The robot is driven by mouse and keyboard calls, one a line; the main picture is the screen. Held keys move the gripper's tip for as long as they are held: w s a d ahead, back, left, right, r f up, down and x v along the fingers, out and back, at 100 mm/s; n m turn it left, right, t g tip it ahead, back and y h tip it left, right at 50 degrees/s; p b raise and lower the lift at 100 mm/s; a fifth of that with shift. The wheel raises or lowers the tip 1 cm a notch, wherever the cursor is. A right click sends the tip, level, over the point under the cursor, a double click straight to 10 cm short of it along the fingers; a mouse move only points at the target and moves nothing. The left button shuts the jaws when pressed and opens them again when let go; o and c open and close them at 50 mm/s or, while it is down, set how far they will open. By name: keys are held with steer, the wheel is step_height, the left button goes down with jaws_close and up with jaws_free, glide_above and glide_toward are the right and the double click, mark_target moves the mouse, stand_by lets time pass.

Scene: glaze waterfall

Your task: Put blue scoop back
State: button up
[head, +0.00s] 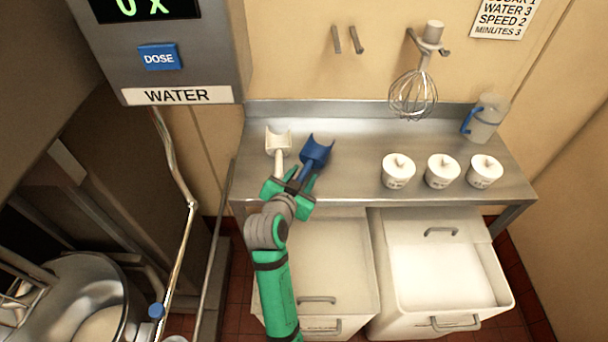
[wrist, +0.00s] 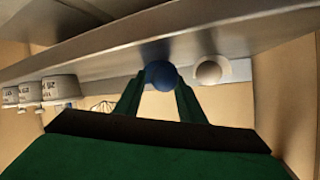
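The blue scoop (head: 316,150) is at the left part of the steel table, its bowl end pointing away from me. My gripper (head: 295,188) is at the table's front edge, with the scoop's handle between its fingers. I cannot tell whether the blue scoop touches the tabletop.
The steel table (head: 350,150) holds several white lidded pots (head: 442,172) and a clear jug (head: 486,118) at the right. A whisk (head: 414,95) hangs on the wall beside empty hooks (head: 346,40). Two white bins (head: 325,260) stand below. The water dispenser (head: 175,75) is at left.

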steer(key=v, duration=1)
steer(key=s+f+n+t+y, duration=0.1)
steer(key=s+f+n+y, duration=0.4)
steer(key=s+f, duration=1.05)
steer(key=s+d+r+n+t+h, duration=0.1)
steer(key=s+d+r, duration=0.2)
steer(key=s, duration=1.7)
steer(key=shift+d+r+n+t, duration=0.2)
steer(key=shift+n+t, duration=0.1)
steer(key=shift+d, duration=0.1)
steer(key=shift+w, duration=0.2)
steer(key=shift+s, duration=0.1)
